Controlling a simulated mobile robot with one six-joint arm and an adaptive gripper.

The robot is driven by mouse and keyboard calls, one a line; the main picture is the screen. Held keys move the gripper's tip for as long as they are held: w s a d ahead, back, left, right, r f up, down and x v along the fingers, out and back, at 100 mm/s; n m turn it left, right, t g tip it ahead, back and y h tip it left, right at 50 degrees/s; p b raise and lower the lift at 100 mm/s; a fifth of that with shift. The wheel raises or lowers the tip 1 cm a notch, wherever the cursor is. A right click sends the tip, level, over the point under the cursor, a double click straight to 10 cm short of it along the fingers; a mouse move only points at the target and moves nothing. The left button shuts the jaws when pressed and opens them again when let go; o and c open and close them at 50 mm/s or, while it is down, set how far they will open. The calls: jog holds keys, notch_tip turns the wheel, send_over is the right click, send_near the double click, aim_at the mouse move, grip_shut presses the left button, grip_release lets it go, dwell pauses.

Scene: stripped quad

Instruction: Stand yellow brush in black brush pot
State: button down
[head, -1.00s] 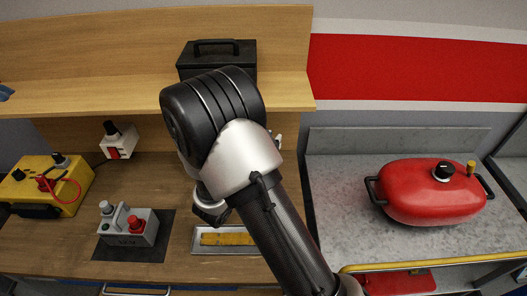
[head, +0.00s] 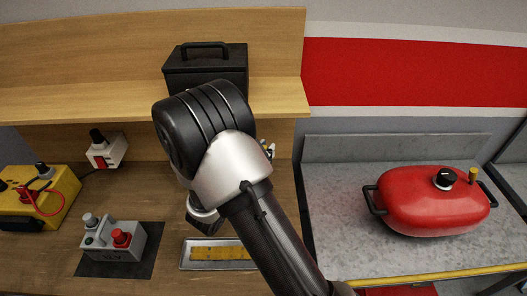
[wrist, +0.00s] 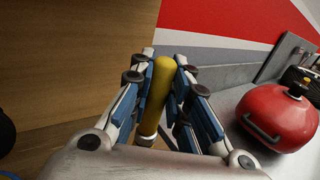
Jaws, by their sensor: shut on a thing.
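In the wrist view my gripper (wrist: 166,88) is shut on the yellow brush (wrist: 163,78). The blue-padded fingers lie on both sides of its thick, rounded yellow handle. The handle's rounded end points up in the picture, and a pale band shows at its lower end. The rest of the brush is hidden behind the gripper body. In the head view my own arm covers the gripper and the brush. Small pale and yellow bits show just right of my wrist, too small to tell apart. I cannot make out the black brush pot in either view.
A black toolbox (head: 205,72) sits on the wooden shelf. On the bench are a yellow box (head: 62,200), a grey control box (head: 125,245) with a red button, and a metal tray (head: 186,262) holding a yellow strip. A red pot (head: 430,205) stands on the grey counter at right.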

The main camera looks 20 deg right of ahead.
jog(key=shift+f+b, duration=2.7)
jog(key=shift+f, duration=1.1)
jog(key=c, duration=1.4)
grip_release()
jog(key=shift+c, duration=0.2)
jog(key=v, duration=1.2)
